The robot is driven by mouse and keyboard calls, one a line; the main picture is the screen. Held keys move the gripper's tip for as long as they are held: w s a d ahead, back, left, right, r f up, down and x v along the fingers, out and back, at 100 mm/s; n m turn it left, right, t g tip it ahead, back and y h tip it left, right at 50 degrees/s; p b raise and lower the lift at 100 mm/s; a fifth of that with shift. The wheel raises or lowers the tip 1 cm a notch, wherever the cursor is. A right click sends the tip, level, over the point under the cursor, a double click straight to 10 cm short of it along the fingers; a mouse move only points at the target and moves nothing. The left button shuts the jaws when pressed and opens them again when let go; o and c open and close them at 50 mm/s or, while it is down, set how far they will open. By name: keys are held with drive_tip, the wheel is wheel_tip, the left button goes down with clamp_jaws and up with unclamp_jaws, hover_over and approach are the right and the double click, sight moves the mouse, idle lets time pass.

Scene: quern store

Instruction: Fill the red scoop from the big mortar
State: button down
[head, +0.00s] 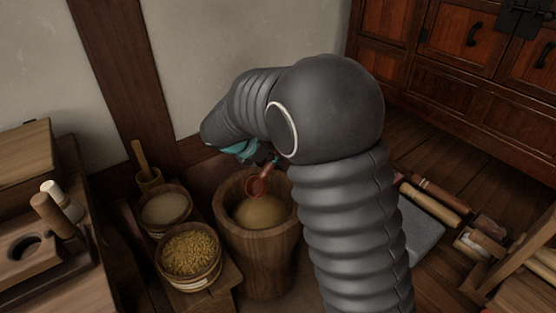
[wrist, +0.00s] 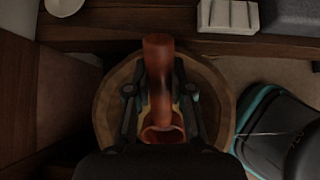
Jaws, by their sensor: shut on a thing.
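The red scoop (head: 258,185) is held by my gripper over the big wooden mortar (head: 262,247). Yellowish meal (head: 262,212) is heaped inside the mortar. In the wrist view, my gripper (wrist: 161,103) is shut on the handle of the scoop (wrist: 159,60), with a dark finger on each side. The round bowl of the scoop shows at the lower end, above the mortar's opening. The mortar's rim (wrist: 106,97) surrounds it in that view. I cannot tell whether the scoop holds any meal. In the head view my arm hides most of the gripper.
A wooden bench with pegs (head: 62,225) is at far left. Rollers (head: 434,198) lie at right, before a cabinet (head: 470,75).

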sight(260, 188)
drive_tip(key=shift+t+h+b, duration=0.3)
drive_tip(key=shift+h+b, duration=0.1)
drive_tip(key=shift+b, duration=0.65)
drive_tip(key=shift+f, duration=0.2)
drive_tip(key=shift+s+a+f+b, duration=0.35)
drive_tip(key=shift+a+f+b, duration=0.1)
drive_tip(key=shift+f+b, duration=1.35)
drive_tip(key=shift+s+a+f+b, duration=0.35)
drive_tip(key=shift+a+f+b, duration=0.1)
drive_tip(key=shift+f+b, duration=1.3)
drive_tip(key=shift+s+a+f+b, duration=0.35)
drive_tip(key=shift+a+f+b, duration=0.1)
drive_tip(key=shift+f+b, duration=1.35)
drive_tip(key=w+d+f+g+y+p, duration=0.1)
drive_tip(key=y+p, duration=0.1)
drive_tip(key=p, duration=0.2)
drive_tip(key=w+d+f+g+y+p, duration=0.1)
drive_tip(key=g+y+p, duration=0.1)
drive_tip(key=p, duration=0.2)
drive_tip(key=shift+d+f, duration=0.3)
drive_tip(key=shift+f, duration=0.05)
drive_tip(key=shift+d+r+p, duration=0.1)
drive_tip(key=shift+r+p, duration=0.2)
drive_tip(key=shift+p, duration=0.5)
